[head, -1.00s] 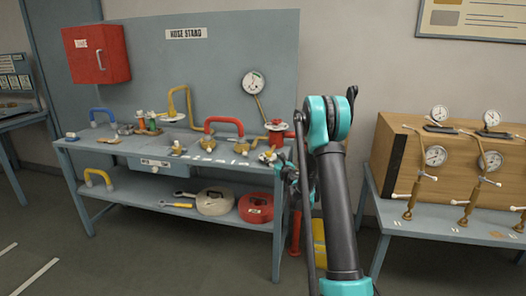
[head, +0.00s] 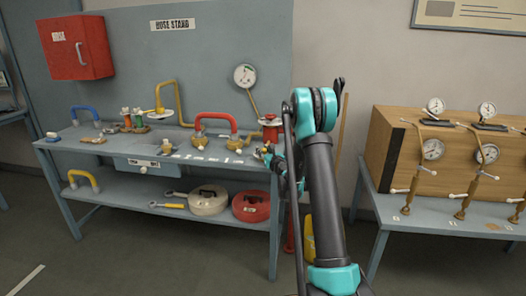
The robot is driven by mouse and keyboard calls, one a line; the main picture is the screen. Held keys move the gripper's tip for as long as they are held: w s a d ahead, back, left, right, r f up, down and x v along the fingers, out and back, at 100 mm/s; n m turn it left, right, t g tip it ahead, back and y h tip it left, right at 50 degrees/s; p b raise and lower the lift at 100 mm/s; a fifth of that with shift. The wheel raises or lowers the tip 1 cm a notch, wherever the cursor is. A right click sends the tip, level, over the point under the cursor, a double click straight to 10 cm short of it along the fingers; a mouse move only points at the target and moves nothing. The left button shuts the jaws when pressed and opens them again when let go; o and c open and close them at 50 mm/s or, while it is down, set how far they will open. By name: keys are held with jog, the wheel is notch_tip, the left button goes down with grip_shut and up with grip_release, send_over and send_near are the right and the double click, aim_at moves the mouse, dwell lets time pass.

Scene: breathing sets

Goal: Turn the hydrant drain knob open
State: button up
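A red hydrant-like fitting (head: 272,128) with a pale round top stands at the right end of the hose stand bench. Small metal parts sit low in front of it, and I cannot tell which one is the drain knob. My arm rises in front of the bench's right end and hides part of this area. The far end of my arm, with my gripper (head: 284,165), shows only partly behind the dark link, close to the fitting in the picture. I cannot tell whether it touches anything or whether its fingers are open.
The blue-grey bench (head: 95,147) carries a red hose loop (head: 216,117), a yellow pipe (head: 180,100), a gauge (head: 244,76) and brass fittings. Cases lie on its lower shelf. A second table (head: 440,228) with a wooden gauge box (head: 390,150) stands right. Floor is clear at front left.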

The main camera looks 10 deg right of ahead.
grip_shut()
jog(key=n+g+y, duration=0.1)
jog(key=n+y, duration=0.1)
jog(key=y, duration=0.2)
jog(key=shift+d+n+g, duration=0.15)
jog(key=shift+n+g, duration=0.25)
jog(key=n+g+y, duration=0.4)
jog(key=y, duration=0.1)
jog(key=shift+g, duration=0.3)
jog(key=n+g+y, duration=0.3)
jog(key=n+g, duration=0.1)
jog(key=g, duration=0.2)
jog(key=shift+n, duration=0.4)
jog(key=shift+s+a+n+g+y, duration=0.1)
jog(key=shift+n+g+y, duration=0.15)
jog(key=shift+n+g, duration=1.05)
jog(key=shift+a+n+g+y, duration=0.2)
jog(key=shift+n+g, duration=0.5)
jog(key=shift+g, duration=1.1)
jog(key=shift+d+g, duration=0.1)
jog(key=shift+g, duration=0.2)
jog(key=o, duration=0.8)
grip_release()
